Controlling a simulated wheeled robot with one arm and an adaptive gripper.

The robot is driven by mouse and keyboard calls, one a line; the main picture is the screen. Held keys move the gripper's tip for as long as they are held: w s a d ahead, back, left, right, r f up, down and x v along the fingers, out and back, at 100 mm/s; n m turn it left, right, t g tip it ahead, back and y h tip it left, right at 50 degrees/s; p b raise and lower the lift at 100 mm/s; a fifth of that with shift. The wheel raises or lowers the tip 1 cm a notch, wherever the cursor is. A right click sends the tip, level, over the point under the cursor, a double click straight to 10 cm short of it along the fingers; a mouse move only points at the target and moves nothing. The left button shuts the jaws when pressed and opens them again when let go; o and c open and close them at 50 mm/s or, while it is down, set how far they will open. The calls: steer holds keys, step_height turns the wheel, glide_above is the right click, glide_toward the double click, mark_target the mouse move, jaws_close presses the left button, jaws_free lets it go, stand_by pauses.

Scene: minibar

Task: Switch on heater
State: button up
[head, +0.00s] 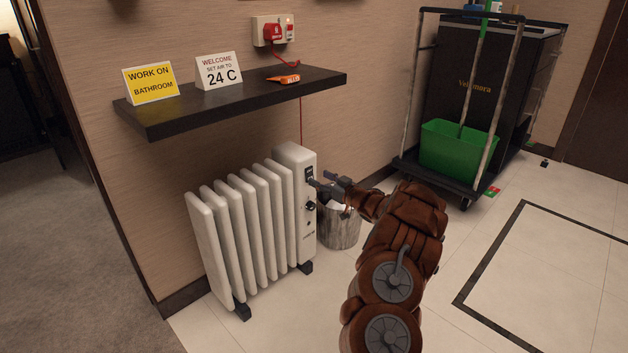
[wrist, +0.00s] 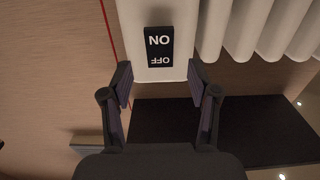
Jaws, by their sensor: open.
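The white oil heater (head: 245,225) stands on the floor against the wall. Its control panel faces right, with a black switch (head: 309,173) near the top and a dark round knob (head: 310,206) below. In the wrist view the black ON/OFF switch (wrist: 160,47) shows upside down on the white panel, just beyond my fingertips and centred between them. My gripper (head: 327,184) is beside the panel at about switch height, and its fingers (wrist: 158,70) are apart with nothing between them. I cannot tell whether a finger touches the panel or which way the switch is set.
A dark shelf (head: 235,100) with signs hangs above the heater. A red plug (head: 272,33) sits in the wall socket, its cord running down behind the shelf. A metal bin (head: 340,230) stands under my gripper. A cart with a green bucket (head: 455,150) is at back right.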

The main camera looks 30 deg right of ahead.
mark_target(310, 173)
steer(key=shift+b+x, duration=0.55)
steer(key=shift+x, duration=1.25)
